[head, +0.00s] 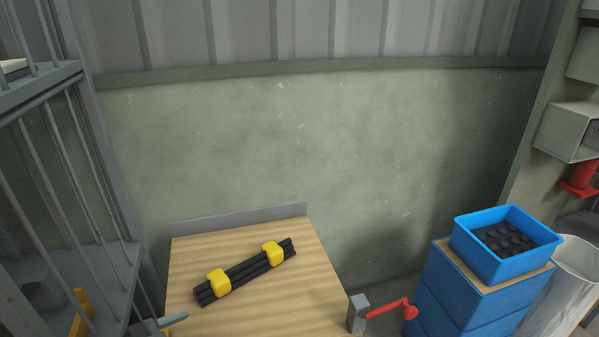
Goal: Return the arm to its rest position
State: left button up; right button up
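Neither of my grippers can be made out in the head view, and no arm is clearly in the picture. A bundle of black bars (247,273) with two yellow blocks (218,282) around it lies diagonally on the wooden tabletop (255,315). A red crank handle (390,310) on a grey block (357,313) sits at the table's right edge. A small grey piece (172,320) shows at the table's left edge; I cannot tell what it is.
A blue bin (462,237) holding black round pieces stands on a blue cabinet (455,300) at right. A pale bin (575,285) is beside it. A grey metal rack (95,190) stands at left. The far left of the tabletop is clear.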

pick_arm(q)
jog(key=s+a+f+n+g+y, duration=0.2)
jog(key=s+a+f+n+y, duration=0.15)
jog(key=s, duration=0.35)
jog(key=s+a+f+n+g+y, duration=0.2)
jog(key=s+n+y, duration=0.1)
jog(key=s+n, duration=0.3)
jog(key=s+a+f+n+g+y, duration=0.2)
jog(key=s+a+f+n+y, duration=0.1)
jog(key=s, duration=0.6)
notch_tip(320, 180, down, 24)
jog(key=w+a+g, duration=0.1)
jog(key=a+g, duration=0.1)
jog(key=s+d+f+h, duration=0.1)
jog(key=s+f, duration=1.4)
jog(key=f, duration=0.2)
jog(key=shift+d+g, duration=0.35)
jog(key=shift+g, duration=0.05)
jog(key=shift+s, duration=0.1)
